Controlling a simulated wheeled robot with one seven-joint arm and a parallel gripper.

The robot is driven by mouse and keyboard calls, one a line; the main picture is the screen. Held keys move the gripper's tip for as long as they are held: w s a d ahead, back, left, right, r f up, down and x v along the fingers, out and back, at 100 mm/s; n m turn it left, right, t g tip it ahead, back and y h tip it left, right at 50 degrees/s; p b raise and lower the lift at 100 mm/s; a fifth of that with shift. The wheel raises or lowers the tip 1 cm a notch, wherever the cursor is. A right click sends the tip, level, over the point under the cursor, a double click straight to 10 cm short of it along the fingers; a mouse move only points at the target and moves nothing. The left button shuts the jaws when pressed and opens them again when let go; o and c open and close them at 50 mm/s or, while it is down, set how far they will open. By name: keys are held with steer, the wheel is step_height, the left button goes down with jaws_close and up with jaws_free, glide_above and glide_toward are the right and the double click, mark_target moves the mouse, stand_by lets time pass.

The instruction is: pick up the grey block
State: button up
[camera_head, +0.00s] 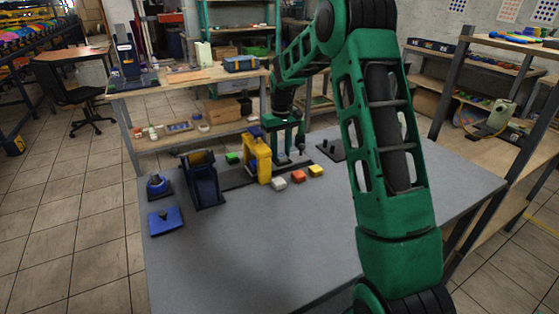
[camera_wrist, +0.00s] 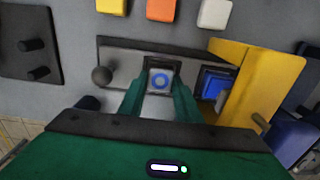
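A pale grey-white block (camera_head: 279,183) lies on the grey table, at the left end of a short row with an orange and a yellow block. It also shows at the top edge of the wrist view (camera_wrist: 214,13). My gripper (camera_head: 290,158) points down behind that row, over a dark flat strip, apart from the pale block. In the wrist view the two green fingers (camera_wrist: 160,92) stand apart.
A yellow upright frame (camera_head: 257,156) stands close to the left of my gripper. A dark blue stand (camera_head: 203,180) is farther left. The orange block (camera_head: 298,176) and yellow block (camera_head: 316,171) sit beside the pale one. A black plate with pegs (camera_head: 330,149) lies right. The front table area is clear.

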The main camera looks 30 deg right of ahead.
steer(key=shift+r, duration=0.65)
stand_by(0.5)
steer(key=shift+r, duration=3.1)
